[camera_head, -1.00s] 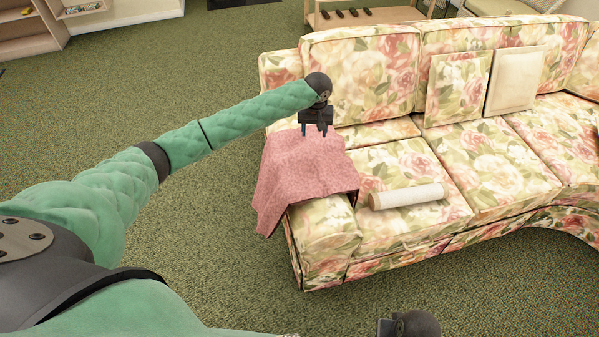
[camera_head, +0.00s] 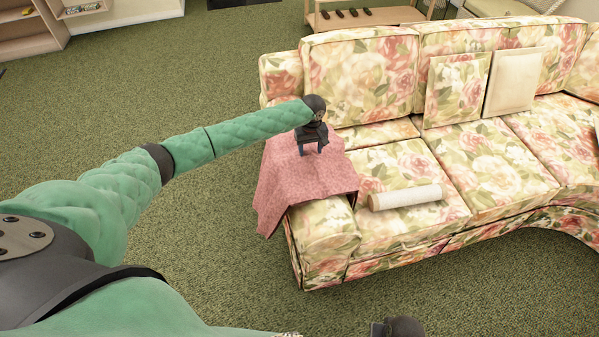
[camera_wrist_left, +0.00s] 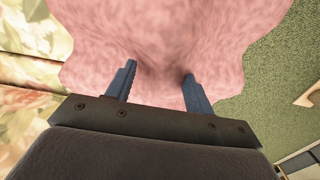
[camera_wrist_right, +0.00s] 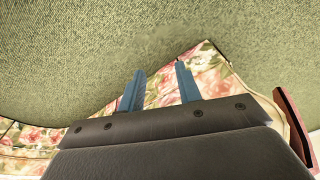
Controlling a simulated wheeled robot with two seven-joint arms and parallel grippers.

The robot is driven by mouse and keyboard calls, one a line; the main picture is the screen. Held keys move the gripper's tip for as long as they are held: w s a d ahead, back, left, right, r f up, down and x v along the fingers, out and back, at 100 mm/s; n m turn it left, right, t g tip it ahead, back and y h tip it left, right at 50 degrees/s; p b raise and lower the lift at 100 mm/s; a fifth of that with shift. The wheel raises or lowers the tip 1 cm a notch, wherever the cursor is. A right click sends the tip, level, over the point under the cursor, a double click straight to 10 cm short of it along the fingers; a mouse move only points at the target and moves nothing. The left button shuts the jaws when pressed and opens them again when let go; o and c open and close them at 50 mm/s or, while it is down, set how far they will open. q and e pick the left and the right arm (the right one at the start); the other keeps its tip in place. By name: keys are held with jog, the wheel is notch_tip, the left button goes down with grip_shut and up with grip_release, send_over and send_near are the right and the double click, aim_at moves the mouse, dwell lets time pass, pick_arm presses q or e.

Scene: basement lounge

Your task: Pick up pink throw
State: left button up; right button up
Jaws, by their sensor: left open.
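The pink throw (camera_head: 298,180) lies draped over the left arm of the floral sofa, hanging down its outer side. It fills the upper middle of the left wrist view (camera_wrist_left: 170,35). My left gripper (camera_head: 310,151) is over the throw's upper part, pointing down, with its fingers apart. In the left wrist view the fingers (camera_wrist_left: 158,72) stand apart in front of the pink cloth with nothing clearly held between them. Whether the tips touch the cloth is hard to tell. My right gripper (camera_wrist_right: 158,70) has its fingers apart and empty, with carpet and floral fabric beyond.
The floral sofa (camera_head: 415,165) runs to the right. A white roll (camera_head: 406,197) lies on its seat beside the throw. Two cushions (camera_head: 457,90) (camera_head: 514,82) lean on the backrest. A wooden shelf (camera_head: 372,14) stands behind. Green carpet (camera_head: 215,240) is clear to the left and front.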

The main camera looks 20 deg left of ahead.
pick_arm(q)
jog(key=shift+f, duration=1.2)
pick_arm(e)
jog(key=shift+s+d+f, duration=0.1)
jog(key=shift+s+f, duration=0.05)
jog(key=shift+f, duration=1.2)
pick_arm(q)
grip_shut()
